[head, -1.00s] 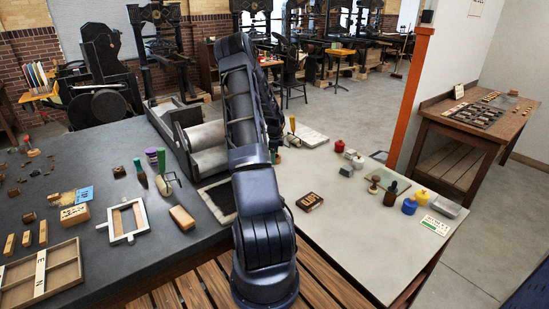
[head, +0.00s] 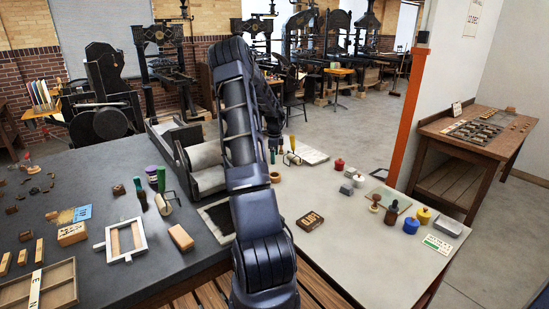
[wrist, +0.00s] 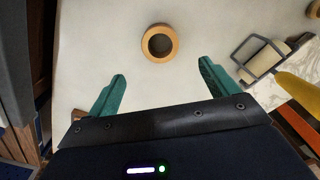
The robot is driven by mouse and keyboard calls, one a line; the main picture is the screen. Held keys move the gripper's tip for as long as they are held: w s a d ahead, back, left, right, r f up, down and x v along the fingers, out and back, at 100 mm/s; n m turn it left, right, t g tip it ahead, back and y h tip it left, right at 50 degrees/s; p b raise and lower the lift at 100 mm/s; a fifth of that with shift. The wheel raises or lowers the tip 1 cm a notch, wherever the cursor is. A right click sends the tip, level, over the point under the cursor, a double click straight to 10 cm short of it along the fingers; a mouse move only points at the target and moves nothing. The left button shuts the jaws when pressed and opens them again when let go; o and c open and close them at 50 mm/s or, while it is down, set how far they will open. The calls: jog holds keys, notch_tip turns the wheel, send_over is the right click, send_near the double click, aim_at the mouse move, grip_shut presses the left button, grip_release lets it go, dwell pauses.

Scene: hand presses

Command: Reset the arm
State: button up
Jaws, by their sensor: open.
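My arm (head: 262,235) rises from the bottom middle of the head view, folds at an elbow near the top and comes down behind itself over the pale table (head: 345,255). My gripper is mostly hidden there behind my own arm. In the wrist view my gripper (wrist: 162,84) has its two green fingers wide apart, with nothing between the tips. A round wooden ring-like piece (wrist: 160,59) with a dark middle lies on the pale surface, just beyond the fingertips and apart from them.
A wire-framed roller (wrist: 272,57) and a yellow shape (wrist: 298,91) are at the wrist view's right.

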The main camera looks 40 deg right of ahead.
dwell(0.3)
jog(key=s+a+r+n+t, duration=0.1)
jog(key=a+r+n, duration=0.3)
jog(key=a+r, duration=0.3)
jog(key=s+a+r+n+t, duration=0.1)
jog(key=a+r+n, duration=0.3)
jog(key=a+r, duration=0.4)
jog(key=s+a+r+n+t, duration=0.1)
jog(key=s+a+r+n, duration=0.1)
jog(key=a+r+n, duration=0.2)
jog(key=shift+s+a+r+y, duration=0.15)
jog(key=shift+a+r, duration=0.45)
jog(key=shift+a, duration=0.35)
jog(key=shift+w+a+r+y, duration=0.1)
jog(key=shift+a+r, duration=0.45)
jog(key=shift+a, duration=0.45)
jog(key=shift+s+a+r+y, duration=0.15)
jog(key=shift+a+r, duration=0.45)
jog(key=shift+a, duration=0.35)
jog(key=s+a+r+n, duration=0.2)
jog(key=s+a+n, duration=0.5)
jog(key=s+a, duration=0.3)
jog(key=s+a+r+n+t, duration=0.1)
jog(key=s+a+n, duration=0.7)
jog(key=s, duration=1)
jog(key=a+r, duration=0.1)
jog(key=a, duration=0.1)
jog(key=shift+s+a+r+t+h, duration=0.15)
jog(key=shift+s+a+t+h, duration=0.15)
jog(key=shift+s+a+h, duration=0.1)
